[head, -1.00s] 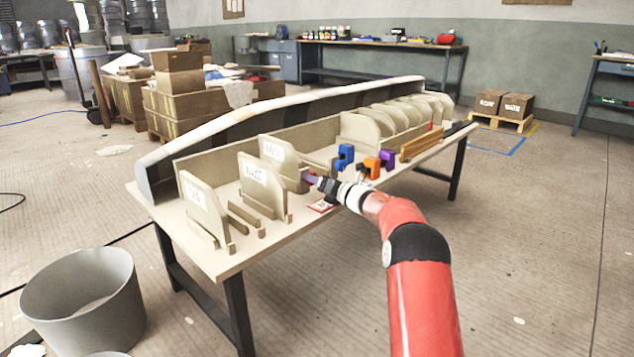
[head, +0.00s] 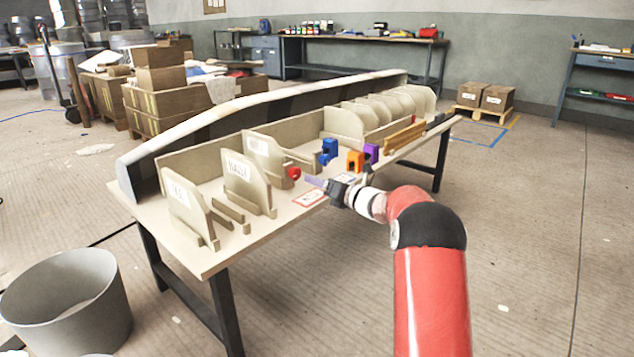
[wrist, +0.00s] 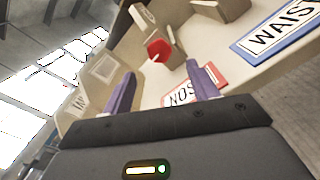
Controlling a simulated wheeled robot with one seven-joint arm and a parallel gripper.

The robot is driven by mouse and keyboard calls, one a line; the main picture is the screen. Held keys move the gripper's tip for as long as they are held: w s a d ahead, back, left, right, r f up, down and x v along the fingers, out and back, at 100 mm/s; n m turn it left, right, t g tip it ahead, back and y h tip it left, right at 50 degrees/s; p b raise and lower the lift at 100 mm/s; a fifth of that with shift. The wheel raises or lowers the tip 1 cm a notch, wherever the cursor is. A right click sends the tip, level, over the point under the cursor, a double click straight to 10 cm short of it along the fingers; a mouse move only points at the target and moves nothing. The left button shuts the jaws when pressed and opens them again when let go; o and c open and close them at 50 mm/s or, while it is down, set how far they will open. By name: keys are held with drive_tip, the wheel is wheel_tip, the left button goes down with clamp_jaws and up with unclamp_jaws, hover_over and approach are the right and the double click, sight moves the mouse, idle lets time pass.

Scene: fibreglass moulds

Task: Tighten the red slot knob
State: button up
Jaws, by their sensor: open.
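The red slot knob (head: 293,173) sits at the front end of a slotted mould panel on the table. It also shows in the wrist view (wrist: 158,49), beyond my fingertips. My gripper (head: 314,182) is over the table's front edge, to the right of the knob and apart from it. Its two purple fingers stand wide apart with nothing between them in the wrist view (wrist: 160,80).
A red-bordered sign (head: 310,196) lies near the table edge below my gripper. Blue (head: 328,151), orange (head: 355,161) and purple (head: 371,153) clamp-like blocks stand to the right. A blue-edged sign (wrist: 280,32) is close in the wrist view. A grey bin (head: 70,300) stands on the floor.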

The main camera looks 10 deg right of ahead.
sight(298, 174)
drive_tip(key=r+n+p, duration=0.1)
drive_tip(key=p, duration=0.3)
drive_tip(key=shift+d+r+n, duration=0.1)
drive_tip(key=shift+n, duration=0.3)
drive_tip(key=n+p, duration=0.1)
drive_tip(key=p, duration=0.2)
drive_tip(key=shift+r+n, duration=0.1)
drive_tip(key=shift+n, duration=0.2)
drive_tip(key=n+p, duration=0.1)
drive_tip(key=p, duration=0.1)
drive_tip(key=n+p, duration=0.2)
drive_tip(key=shift+s+f+p, duration=0.1)
drive_tip(key=shift+f+p, duration=0.25)
drive_tip(key=shift+p, duration=0.05)
drive_tip(key=shift+n, duration=0.3)
drive_tip(key=p+x, duration=0.1)
drive_tip(key=x, duration=0.6)
drive_tip(key=shift+w+a+f, duration=0.15)
drive_tip(key=shift+w+a, duration=0.1)
drive_tip(key=shift+a, duration=0.05)
drive_tip(key=shift+c, duration=0.3)
drive_tip(key=c, duration=0.9)
